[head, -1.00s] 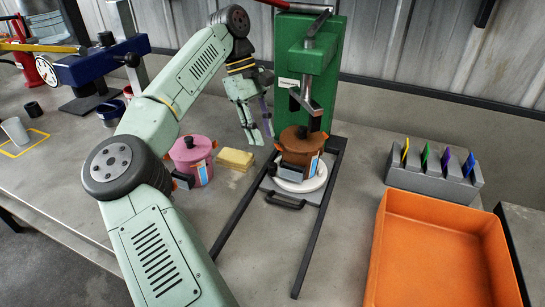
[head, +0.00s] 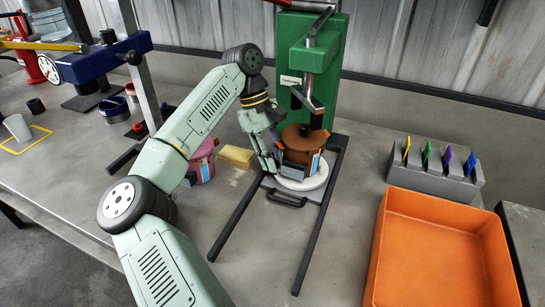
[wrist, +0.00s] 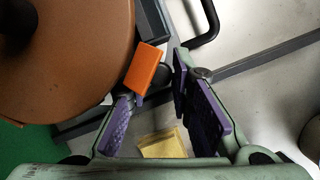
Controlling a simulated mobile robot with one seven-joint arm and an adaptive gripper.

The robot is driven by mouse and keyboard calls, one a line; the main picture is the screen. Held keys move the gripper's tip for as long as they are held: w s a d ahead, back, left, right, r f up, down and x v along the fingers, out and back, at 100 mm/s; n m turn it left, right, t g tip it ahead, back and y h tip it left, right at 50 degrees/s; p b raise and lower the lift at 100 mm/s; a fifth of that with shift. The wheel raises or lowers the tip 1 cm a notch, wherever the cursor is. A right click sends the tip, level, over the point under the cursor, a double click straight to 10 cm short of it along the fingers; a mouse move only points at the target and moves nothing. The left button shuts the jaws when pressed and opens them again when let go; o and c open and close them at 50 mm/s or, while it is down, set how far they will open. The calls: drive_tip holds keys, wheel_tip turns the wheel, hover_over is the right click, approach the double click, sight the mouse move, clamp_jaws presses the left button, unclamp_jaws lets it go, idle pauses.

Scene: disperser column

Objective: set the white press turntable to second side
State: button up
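The white turntable (head: 306,184) lies under the green press (head: 326,75). A brown lidded pot (head: 301,157) stands on it, beneath the press ram, with a blue tab on its front side. My gripper (head: 270,166) is low at the pot's left side. In the wrist view the brown lid (wrist: 70,60) fills the upper left. My gripper (wrist: 153,86) is open there, its purple-padded fingers apart. An orange tab (wrist: 146,68) and a dark side handle are at the fingertips, roughly between them; I cannot tell whether they touch. My gripper partly hides the pot.
A pink pot (head: 203,160) and a yellow sponge (head: 236,157) are left of my gripper. A black-handled tray and rails (head: 316,232) extend forward from the press. A large orange bin (head: 440,240) and a grey holder with coloured tabs (head: 433,180) are at right.

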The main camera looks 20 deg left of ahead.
clamp_jaws()
drive_tip(key=shift+d, duration=0.15)
idle(0.4)
